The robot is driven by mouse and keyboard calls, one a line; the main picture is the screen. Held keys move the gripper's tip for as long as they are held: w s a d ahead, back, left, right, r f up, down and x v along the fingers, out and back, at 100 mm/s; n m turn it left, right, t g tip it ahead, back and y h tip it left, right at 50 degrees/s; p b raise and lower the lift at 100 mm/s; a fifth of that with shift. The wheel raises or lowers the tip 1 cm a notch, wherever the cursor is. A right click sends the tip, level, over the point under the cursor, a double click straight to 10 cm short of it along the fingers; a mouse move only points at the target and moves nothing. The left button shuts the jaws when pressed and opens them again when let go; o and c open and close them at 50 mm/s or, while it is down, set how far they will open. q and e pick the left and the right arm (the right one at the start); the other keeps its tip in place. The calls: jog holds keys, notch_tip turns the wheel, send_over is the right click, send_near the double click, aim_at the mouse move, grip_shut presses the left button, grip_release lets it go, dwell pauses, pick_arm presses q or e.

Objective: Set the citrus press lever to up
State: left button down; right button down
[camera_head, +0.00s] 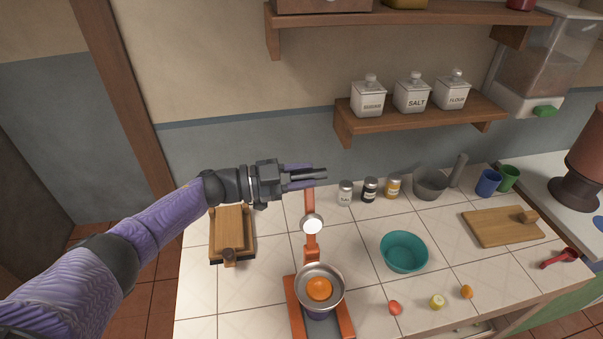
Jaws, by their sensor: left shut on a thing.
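The citrus press (343,319) stands at the counter's front, with an orange base and a steel bowl holding an orange piece (319,289). Its orange lever (310,203) stands raised behind the bowl, with a pale round press head (312,224) on it. My left gripper (318,178) reaches in from the left and is shut on the lever's top end. The fingers hide the very tip of the lever. My right gripper is not in view.
A wooden block with a knob (230,230) stands left of the press. A teal bowl (404,252) and small fruits (437,301) lie to its right. Spice jars (345,193) stand behind, close to my gripper's right. A shelf (420,118) hangs above.

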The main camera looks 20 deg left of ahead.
pick_arm(q)
jog(key=shift+f, duration=0.45)
jog(key=c, duration=0.8)
grip_release()
jog(key=o, duration=0.4)
jog(key=shift+w, duration=0.1)
jog(key=shift+r, duration=0.15)
jog(key=b+v, duration=0.1)
jog(key=v, duration=0.9)
